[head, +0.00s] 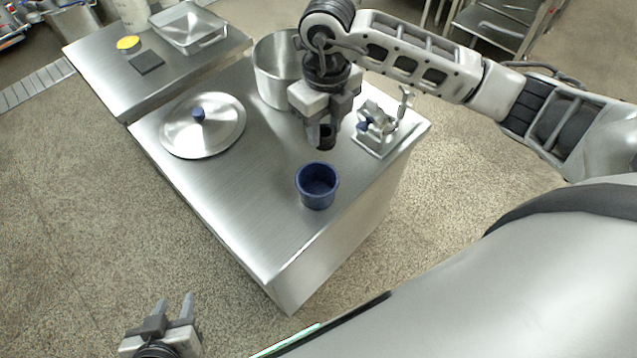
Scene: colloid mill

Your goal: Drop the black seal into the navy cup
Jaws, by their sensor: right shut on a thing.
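The navy cup (317,187) stands upright on the steel table near its right edge, and its inside looks empty. My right gripper (322,136) is above the table, a little behind the cup in the picture. It points down and is shut on the black seal (326,137), a small dark ring-like piece at its fingertips. The seal is apart from the cup, higher than its rim. My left gripper (175,308) is low at the bottom left, off the table, with its two fingers apart and nothing between them.
A round steel lid (203,125) with a blue knob lies left on the table (240,190). A steel pot (275,70) stands behind my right gripper. A metal fixture (380,128) with a blue part is to the right. Another table (95,60) holds a clear tray (190,28).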

